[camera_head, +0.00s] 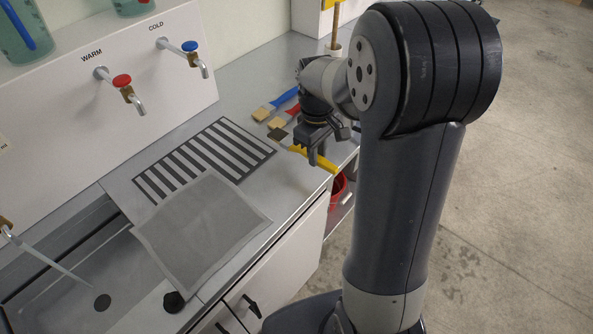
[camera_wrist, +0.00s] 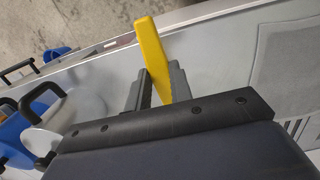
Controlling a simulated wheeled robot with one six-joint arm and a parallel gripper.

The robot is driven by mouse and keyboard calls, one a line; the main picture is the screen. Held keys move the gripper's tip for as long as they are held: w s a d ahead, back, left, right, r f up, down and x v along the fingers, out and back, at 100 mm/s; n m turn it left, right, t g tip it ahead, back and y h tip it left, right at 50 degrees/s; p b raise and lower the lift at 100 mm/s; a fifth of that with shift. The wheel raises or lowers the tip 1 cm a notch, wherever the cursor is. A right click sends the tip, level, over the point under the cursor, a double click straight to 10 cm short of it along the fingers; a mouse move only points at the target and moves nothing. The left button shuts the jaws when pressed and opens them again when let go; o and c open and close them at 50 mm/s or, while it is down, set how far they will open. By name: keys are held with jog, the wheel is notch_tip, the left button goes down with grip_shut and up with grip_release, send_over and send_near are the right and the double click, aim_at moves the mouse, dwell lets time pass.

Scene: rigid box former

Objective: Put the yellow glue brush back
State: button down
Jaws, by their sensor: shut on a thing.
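The yellow glue brush (camera_head: 325,164) is held in my gripper (camera_head: 317,158) above the counter's right front edge in the head view. Its yellow handle (camera_wrist: 152,55) stands out between the two grey fingers of my gripper (camera_wrist: 158,88) in the wrist view. The fingers are shut on it. Its bristle end is hard to make out. A blue-handled brush (camera_head: 284,99) and a red-handled brush (camera_head: 291,109) lie side by side on the counter behind my gripper. A dark brush head (camera_head: 277,134) lies close in front of them.
A black-and-white striped rack (camera_head: 205,160) and a grey mesh sheet (camera_head: 200,222) lie left of my gripper. A red bucket (camera_head: 338,186) stands below the counter edge.

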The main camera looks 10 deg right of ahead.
aim_at(316, 181)
notch_tip(316, 181, down, 8)
jog(key=shift+r, duration=0.25)
jog(key=c, duration=1.3)
grip_release()
jog(key=shift+o, duration=0.2)
jog(key=r, duration=1.2)
jog(key=shift+w+a, duration=0.2)
jog(key=shift+w, duration=0.1)
